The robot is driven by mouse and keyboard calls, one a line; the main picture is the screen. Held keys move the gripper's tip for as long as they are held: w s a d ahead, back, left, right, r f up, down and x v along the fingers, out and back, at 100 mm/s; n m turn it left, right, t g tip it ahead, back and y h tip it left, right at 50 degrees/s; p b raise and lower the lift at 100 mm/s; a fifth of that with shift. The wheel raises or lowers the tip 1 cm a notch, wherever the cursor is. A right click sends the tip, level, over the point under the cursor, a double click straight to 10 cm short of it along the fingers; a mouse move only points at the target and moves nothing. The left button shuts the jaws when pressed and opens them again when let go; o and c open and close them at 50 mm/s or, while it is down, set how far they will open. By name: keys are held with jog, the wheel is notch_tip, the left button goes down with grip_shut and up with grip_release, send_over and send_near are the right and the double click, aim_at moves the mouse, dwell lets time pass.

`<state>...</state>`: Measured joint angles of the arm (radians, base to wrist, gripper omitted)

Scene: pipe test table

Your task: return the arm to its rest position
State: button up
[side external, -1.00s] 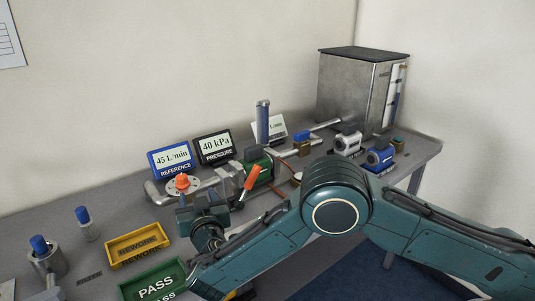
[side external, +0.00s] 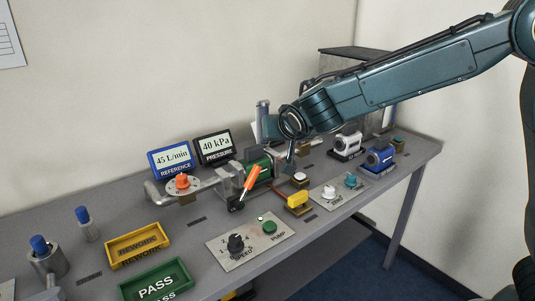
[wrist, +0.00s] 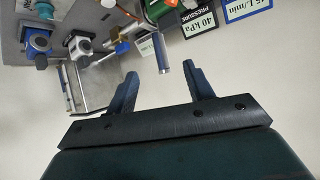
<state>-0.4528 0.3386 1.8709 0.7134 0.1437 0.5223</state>
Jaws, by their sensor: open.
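My gripper shows in the wrist view (wrist: 162,88) with its two dark fingers spread apart and nothing between their tips. In the side external view my arm reaches in from the upper right. The gripper's fingers are hard to make out there. The grey table (side external: 190,222) lies below with the pipe test rig on it.
A control panel (side external: 250,243), green PASS tray (side external: 155,283) and yellow REWORK tray (side external: 137,244) lie in front. Two displays stand behind.

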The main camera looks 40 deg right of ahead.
jog(key=s+d+r+n+g+y, duration=0.15)
jog(key=s+d, duration=0.25)
jog(key=s, duration=0.4)
jog(key=s+d+r+g+y, duration=0.1)
jog(key=s+d+r, duration=0.2)
jog(key=s, duration=0.5)
jog(key=s+f+n+g+y, duration=0.1)
jog(key=s+n, duration=0.1)
jog(key=s, duration=0.7)
jog(key=s+f+n+g+y, duration=0.1)
jog(key=s+f+n, duration=0.1)
jog(key=s, duration=0.8)
jog(key=shift+s, duration=0.25)
jog(key=shift+w+y, duration=0.1)
jog(key=shift+y, duration=0.15)
